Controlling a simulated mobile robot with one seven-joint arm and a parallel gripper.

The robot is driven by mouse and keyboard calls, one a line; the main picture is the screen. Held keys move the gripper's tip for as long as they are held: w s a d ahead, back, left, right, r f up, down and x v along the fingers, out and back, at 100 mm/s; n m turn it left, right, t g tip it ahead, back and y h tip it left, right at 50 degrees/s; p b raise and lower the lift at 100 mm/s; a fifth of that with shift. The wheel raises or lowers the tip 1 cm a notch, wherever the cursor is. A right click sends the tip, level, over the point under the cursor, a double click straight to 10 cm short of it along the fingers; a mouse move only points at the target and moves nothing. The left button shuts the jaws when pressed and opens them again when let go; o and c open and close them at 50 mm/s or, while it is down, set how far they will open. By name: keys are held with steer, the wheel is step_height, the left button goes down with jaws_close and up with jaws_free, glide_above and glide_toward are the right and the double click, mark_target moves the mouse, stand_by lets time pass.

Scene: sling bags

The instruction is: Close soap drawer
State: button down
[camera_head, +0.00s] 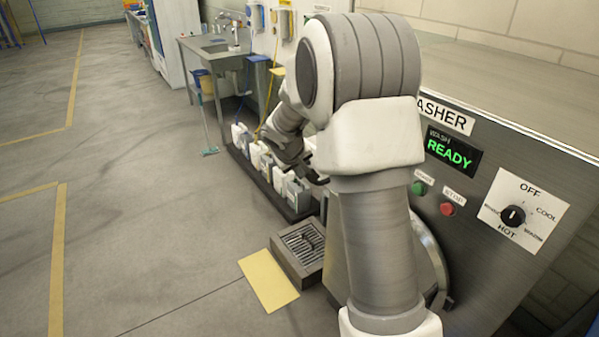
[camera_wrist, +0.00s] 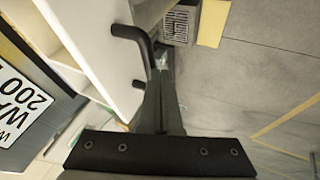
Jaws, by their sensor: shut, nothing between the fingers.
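The soap drawer (camera_wrist: 98,42) shows in the wrist view as a white panel with a dark bar handle (camera_wrist: 134,36). A pale recess shows along its left side, and the panel appears to stand out from the machine. My gripper (camera_wrist: 161,62) is shut and empty, its fingertips close beside the handle's lower end; I cannot tell whether they touch it. In the head view my gripper (camera_head: 316,178) is small and dark, beyond my arm. My arm hides the drawer there. The washer (camera_head: 490,130) stands at the right with a READY display.
A floor drain (camera_head: 305,243) and a yellow floor patch (camera_head: 268,280) lie in front of the washer. Several jugs (camera_head: 262,160) stand in a dark tray along the wall. A sink (camera_head: 215,45) is farther back. The floor at the left is clear.

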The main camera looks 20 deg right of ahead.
steer(key=w+d+p, duration=0.1)
steer(key=d, duration=0.4)
steer(key=w+d+p, duration=0.1)
steer(key=d+p, duration=0.1)
steer(key=d, duration=0.4)
steer(key=w+d+p, duration=0.1)
steer(key=d, duration=0.4)
steer(key=shift+d+p, duration=0.15)
steer(key=shift+p, duration=0.2)
